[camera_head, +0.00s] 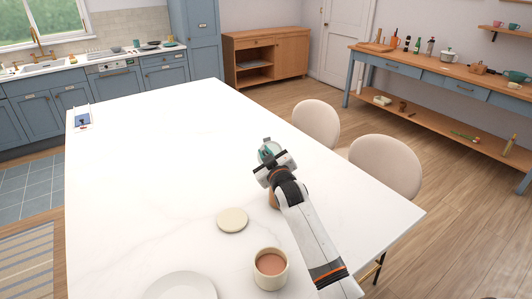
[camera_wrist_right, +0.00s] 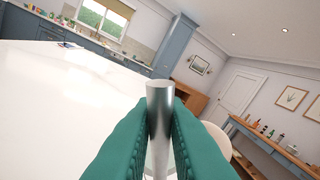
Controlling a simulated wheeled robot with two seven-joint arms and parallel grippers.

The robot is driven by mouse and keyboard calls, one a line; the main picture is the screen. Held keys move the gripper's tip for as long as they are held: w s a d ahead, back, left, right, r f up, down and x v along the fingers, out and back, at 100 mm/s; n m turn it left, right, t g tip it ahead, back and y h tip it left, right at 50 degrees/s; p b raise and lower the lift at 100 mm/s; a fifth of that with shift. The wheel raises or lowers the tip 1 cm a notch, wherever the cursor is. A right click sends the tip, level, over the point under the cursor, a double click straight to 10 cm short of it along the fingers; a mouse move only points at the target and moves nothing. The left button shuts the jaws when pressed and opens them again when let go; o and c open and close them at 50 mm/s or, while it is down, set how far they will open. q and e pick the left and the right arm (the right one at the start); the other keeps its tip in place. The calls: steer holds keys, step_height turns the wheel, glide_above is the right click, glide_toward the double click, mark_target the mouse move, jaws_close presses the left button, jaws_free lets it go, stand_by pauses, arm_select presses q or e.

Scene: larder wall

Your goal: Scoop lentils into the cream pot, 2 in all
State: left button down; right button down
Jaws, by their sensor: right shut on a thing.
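My right gripper (camera_head: 268,153) is above the white table, with its arm coming in from the bottom right. In the right wrist view its teal fingers (camera_wrist_right: 160,140) are shut on a shiny metal handle (camera_wrist_right: 160,112), probably the scoop's. The bowl of that tool is not clearly visible. The cream pot (camera_head: 257,278) stands open near the table's front, with a reddish-brown fill (camera_head: 270,263) inside; I cannot make out single lentils. A round cream lid (camera_head: 232,220) lies flat behind it. My left gripper is not in view.
A white plate (camera_head: 182,286) lies at the front edge. A brown object (camera_head: 273,199) is mostly hidden behind my right arm. A small blue and white item (camera_head: 82,120) is at the far left corner. Two chairs (camera_head: 386,165) line the right side. The table's middle (camera_head: 150,170) is clear.

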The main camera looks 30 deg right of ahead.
steer(key=shift+f+b, duration=1.65)
steer(key=shift+f, duration=0.95)
steer(key=shift+r, duration=0.1)
steer(key=shift+r+p, duration=4.8)
steer(key=shift+r, duration=0.5)
steer(key=shift+s+f, duration=0.1)
